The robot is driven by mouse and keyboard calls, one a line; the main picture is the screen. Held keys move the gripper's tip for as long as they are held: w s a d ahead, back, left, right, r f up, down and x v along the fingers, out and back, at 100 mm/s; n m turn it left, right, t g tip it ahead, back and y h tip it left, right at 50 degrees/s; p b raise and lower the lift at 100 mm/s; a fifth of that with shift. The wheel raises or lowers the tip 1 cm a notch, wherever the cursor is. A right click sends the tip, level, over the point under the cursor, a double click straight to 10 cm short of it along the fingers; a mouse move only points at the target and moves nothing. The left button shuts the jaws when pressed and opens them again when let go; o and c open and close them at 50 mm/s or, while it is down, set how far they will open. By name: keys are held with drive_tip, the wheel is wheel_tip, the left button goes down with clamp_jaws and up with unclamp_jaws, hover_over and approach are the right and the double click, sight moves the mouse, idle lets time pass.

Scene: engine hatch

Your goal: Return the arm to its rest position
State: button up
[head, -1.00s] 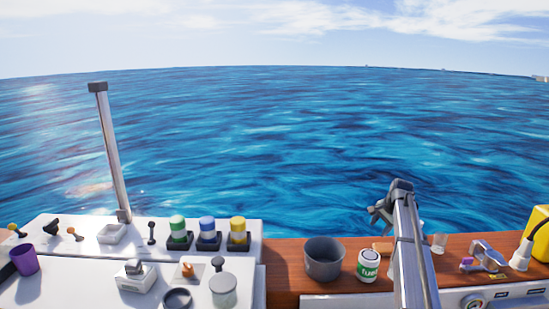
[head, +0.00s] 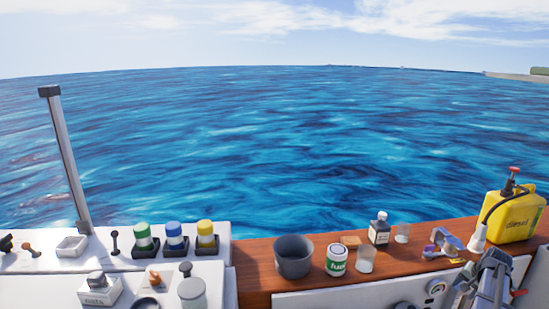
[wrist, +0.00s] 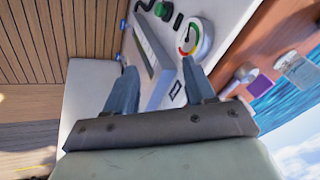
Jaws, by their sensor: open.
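My gripper (wrist: 158,80) shows in the wrist view with its two fingers wide apart and nothing between them. Beyond the fingers is a white panel with a round gauge (wrist: 194,37), a long narrow inset and a green knob. The fingers look apart from the panel, though the exact gap is hard to judge. In the head view part of my arm (head: 492,280) is at the lower right, in front of the white panel's right end. My fingertips cannot be made out in that view.
A white console (head: 50,284) with several knobs and a metal post (head: 68,160) stands left. Planking (wrist: 60,40) shows in the wrist view.

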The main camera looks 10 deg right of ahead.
drive_tip(key=s+a+f, duration=0.2)
drive_tip(key=s+f, duration=0.2)
drive_tip(key=s, duration=0.1)
drive_tip(key=s+a+f+n+g+y, duration=0.1)
drive_tip(key=s+a+f+n+g, duration=0.1)
drive_tip(key=a+f, duration=0.8)
drive_tip(key=s+a+f+n+g+y, duration=0.15)
drive_tip(key=a+f, duration=0.45)
drive_tip(key=a, duration=0.7)
drive_tip(key=s+a+f+n+g+y, duration=0.1)
drive_tip(key=s+a+f+n+g, duration=0.1)
drive_tip(key=a+f, duration=0.8)
drive_tip(key=s+a+f+n+g+h, duration=0.1)
drive_tip(key=s+a+f+n+g, duration=0.1)
drive_tip(key=s+a, duration=0.9)
drive_tip(key=s+a+f+n+g+h, duration=0.1)
drive_tip(key=s+a+f+n+g, duration=0.2)
drive_tip(key=s+a, duration=0.8)
drive_tip(key=shift+s+a+f+n, duration=0.35)
drive_tip(key=shift+s+f+n, duration=0.35)
drive_tip(key=shift+s, duration=0.45)
drive_tip(key=shift+g, duration=0.25)
